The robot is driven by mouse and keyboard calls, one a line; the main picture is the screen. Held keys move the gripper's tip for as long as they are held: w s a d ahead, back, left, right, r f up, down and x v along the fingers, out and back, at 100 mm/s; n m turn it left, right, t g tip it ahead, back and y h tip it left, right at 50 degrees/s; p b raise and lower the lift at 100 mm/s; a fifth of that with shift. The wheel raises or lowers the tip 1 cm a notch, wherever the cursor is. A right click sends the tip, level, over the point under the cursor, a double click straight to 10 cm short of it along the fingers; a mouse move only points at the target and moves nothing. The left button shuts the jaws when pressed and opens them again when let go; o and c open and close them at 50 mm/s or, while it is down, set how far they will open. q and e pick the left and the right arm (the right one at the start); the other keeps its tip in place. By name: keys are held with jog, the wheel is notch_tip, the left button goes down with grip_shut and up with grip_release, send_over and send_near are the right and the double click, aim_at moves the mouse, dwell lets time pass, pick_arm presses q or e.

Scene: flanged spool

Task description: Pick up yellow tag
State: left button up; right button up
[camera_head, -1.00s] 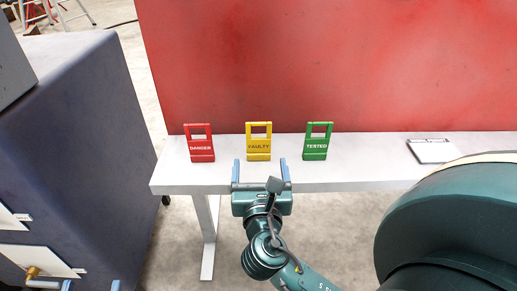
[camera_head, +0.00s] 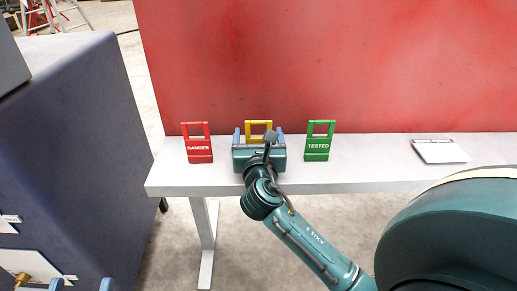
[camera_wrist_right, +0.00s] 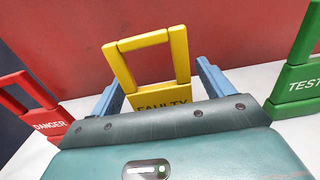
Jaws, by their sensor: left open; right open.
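The yellow tag (camera_head: 259,123), marked FAULTY, stands upright on the white table between the red and green tags. Its handle shows above my right gripper in the head view, and its lower body is hidden there. In the right wrist view the yellow tag (camera_wrist_right: 160,98) stands between the two blue fingers. My right gripper (camera_head: 259,134) is open around it, one finger on each side with gaps visible in the wrist view (camera_wrist_right: 157,85). My left gripper (camera_head: 80,286) is open at the bottom left edge, far from the tag, and only its fingertips show.
The red DANGER tag (camera_head: 199,148) stands close to the left and the green TESTED tag (camera_head: 319,146) close to the right. A white pad (camera_head: 438,151) lies further right on the table (camera_head: 380,168). A red panel (camera_head: 330,60) rises behind; a dark blue block (camera_head: 85,130) stands left.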

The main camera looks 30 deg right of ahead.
pick_arm(q)
jog(key=shift+f, duration=0.15)
pick_arm(e)
jog(key=c, duration=1.1)
notch_tip(320, 180, up, 3)
jog(key=shift+f+p, duration=0.1)
jog(key=shift+p, duration=0.9)
jog(key=shift+c, duration=0.2)
pick_arm(q)
jog(key=shift+s+a+g+y+p, duration=0.15)
jog(key=shift+a+g+y+p, duration=0.55)
jog(key=shift+p, duration=1.25)
pick_arm(e)
notch_tip(320, 180, up, 7)
